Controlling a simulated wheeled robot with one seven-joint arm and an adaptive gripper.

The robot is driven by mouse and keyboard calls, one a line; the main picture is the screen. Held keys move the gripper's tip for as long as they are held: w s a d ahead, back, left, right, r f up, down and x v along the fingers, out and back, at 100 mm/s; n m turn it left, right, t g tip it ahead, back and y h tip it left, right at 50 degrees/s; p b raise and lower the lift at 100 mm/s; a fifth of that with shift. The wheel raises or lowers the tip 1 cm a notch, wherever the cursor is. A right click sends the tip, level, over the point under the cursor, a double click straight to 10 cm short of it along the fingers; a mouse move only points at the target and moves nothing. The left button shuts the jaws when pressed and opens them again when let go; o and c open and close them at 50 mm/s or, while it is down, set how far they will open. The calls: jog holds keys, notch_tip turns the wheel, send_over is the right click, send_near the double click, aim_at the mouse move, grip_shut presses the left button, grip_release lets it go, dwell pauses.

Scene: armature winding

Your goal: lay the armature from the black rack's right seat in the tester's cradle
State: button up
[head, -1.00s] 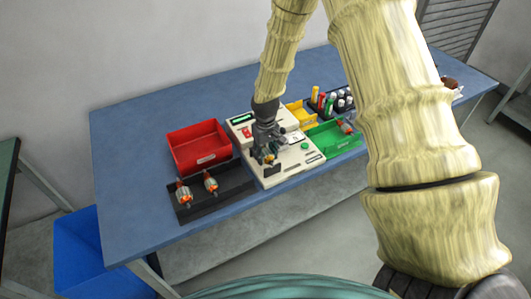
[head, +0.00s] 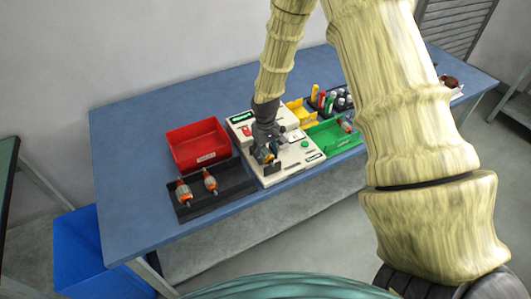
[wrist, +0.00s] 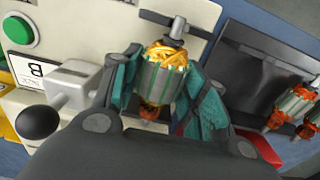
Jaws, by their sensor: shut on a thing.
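The armature (wrist: 160,72), with yellow windings, a striped core and a copper end, is between the teal finger pads of my gripper (wrist: 167,90). My gripper (head: 265,154) is shut on it over the front part of the cream tester (head: 300,158). In the wrist view the armature's upper shaft end is at a dark metal bracket of the tester's cradle (wrist: 176,26). I cannot tell whether the shaft rests in it; the lower end is partly hidden by my gripper. The black rack (head: 232,184) holds two other armatures (head: 184,193) (head: 210,181) toward its left; its right part is bare.
A red bin (head: 198,146) stands behind the rack. A green tray (head: 335,138), a yellow bin (head: 300,112) and a dark holder with bottles (head: 342,100) are right of and behind the tester. A black-knobbed lever (wrist: 40,122) is close to my gripper. The blue table's left end is clear.

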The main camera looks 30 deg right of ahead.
jog(key=o, duration=1.3)
jog(key=shift+o, duration=0.2)
notch_tip(320, 180, up, 12)
dwell(0.3)
